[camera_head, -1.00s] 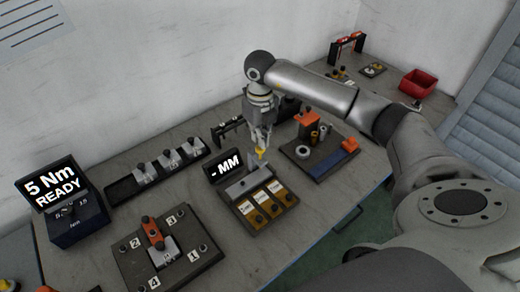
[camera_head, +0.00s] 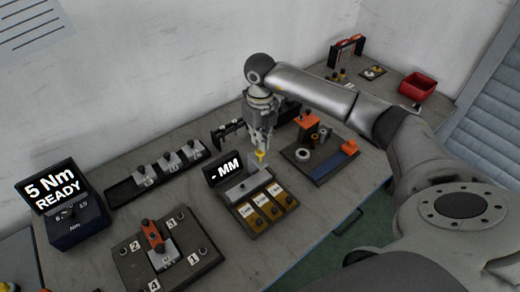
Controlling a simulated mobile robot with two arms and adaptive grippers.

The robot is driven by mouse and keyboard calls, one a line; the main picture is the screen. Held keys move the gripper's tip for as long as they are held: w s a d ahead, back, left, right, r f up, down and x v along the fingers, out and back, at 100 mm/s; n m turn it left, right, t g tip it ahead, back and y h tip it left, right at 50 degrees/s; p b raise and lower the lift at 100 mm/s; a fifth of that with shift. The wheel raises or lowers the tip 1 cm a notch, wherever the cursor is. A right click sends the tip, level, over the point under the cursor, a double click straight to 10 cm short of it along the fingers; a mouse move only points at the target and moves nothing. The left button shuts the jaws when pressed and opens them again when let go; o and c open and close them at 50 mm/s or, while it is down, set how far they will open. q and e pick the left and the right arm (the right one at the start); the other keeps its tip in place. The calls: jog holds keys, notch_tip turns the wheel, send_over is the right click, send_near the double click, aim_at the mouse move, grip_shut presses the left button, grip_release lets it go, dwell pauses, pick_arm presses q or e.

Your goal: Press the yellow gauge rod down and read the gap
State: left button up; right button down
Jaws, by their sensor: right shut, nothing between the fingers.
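The yellow gauge rod (camera_head: 261,156) shows as a small yellow tip at the back right of the gauge station, directly below my right gripper (camera_head: 260,147). My right gripper points down and is shut, with nothing between its fingers. Its fingertips are at the rod's top; whether they touch it I cannot tell. The gauge display (camera_head: 225,168) reads "- MM", with no number. In front of it the gauge base (camera_head: 236,203) carries a grey block (camera_head: 247,184) and several labelled brown plates (camera_head: 261,206). My left gripper is not in view.
A torque unit (camera_head: 75,222) reading "5 Nm READY" stands at the left. A numbered fixture plate (camera_head: 205,256) with an orange clamp is at front. A rack (camera_head: 122,193) of grey parts lies behind it. A dark tray (camera_head: 322,174) is right of the gauge; a red bin (camera_head: 417,86) stands farther back.

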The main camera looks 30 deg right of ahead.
aim_at(260, 152)
jog(key=shift+f+b, duration=1.85)
jog(key=shift+f, duration=0.6)
jog(key=shift+s+f, duration=0.1)
jog(key=shift+s, duration=0.05)
dwell(0.6)
jog(key=shift+r+p, duration=0.5)
jog(key=shift+r, duration=0.2)
jog(key=shift+r+p, duration=2)
jog(key=shift+r, duration=1.45)
jog(key=shift+f, duration=0.1)
